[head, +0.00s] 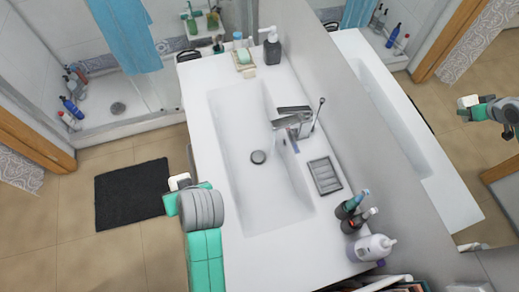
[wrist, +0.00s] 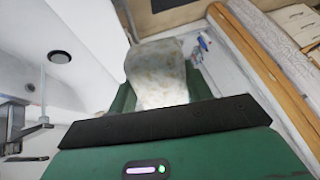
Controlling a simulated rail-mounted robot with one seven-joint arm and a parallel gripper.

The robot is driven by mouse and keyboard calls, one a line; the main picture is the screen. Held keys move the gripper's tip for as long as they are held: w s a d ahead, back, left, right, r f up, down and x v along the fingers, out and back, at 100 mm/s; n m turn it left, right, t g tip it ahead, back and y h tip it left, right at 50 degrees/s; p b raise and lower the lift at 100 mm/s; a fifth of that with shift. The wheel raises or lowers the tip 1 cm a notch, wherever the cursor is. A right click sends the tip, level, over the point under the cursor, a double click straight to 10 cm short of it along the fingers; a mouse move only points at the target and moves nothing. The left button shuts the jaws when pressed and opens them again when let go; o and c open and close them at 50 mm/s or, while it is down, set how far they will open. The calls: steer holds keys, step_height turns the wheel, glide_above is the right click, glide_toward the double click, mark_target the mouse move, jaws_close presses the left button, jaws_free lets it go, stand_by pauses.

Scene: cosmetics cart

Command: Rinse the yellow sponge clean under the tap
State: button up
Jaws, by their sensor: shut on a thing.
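My gripper (head: 180,185) is shut on a pale, blocky sponge (wrist: 157,75) with faint brownish stains; it looks whitish rather than yellow. In the head view the sponge (head: 179,181) shows at the gripper's tip, by the counter's left edge, outside the basin. The wrist view shows it between the green fingers. The silver tap (head: 292,116) stands at the right side of the white basin (head: 235,130), with the drain (head: 258,157) to its left. The tap also shows at the left of the wrist view (wrist: 14,128). I see no water flowing.
A soap dish (head: 243,66) and a dark pump bottle (head: 272,48) stand at the counter's far end. A grey ribbed tray (head: 325,175) and several bottles (head: 372,248) stand on the right. A mirror (head: 395,150) runs behind the tap. The basin is empty.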

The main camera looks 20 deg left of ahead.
steer(key=shift+a, duration=0.1)
steer(key=shift+s+a+p, duration=0.25)
steer(key=shift+a+p, duration=0.1)
steer(key=shift+a, duration=0.15)
steer(key=shift+w+d, duration=0.1)
steer(key=shift+d, duration=0.05)
steer(key=shift+w+d+p, duration=0.2)
steer(key=shift+d+p, duration=0.15)
steer(key=shift+d, duration=0.1)
steer(key=shift+s+a, duration=0.1)
steer(key=shift+a, duration=0.1)
steer(key=shift+s+a+p, duration=0.15)
steer(key=shift+a+p, duration=0.15)
steer(key=shift+a, duration=0.1)
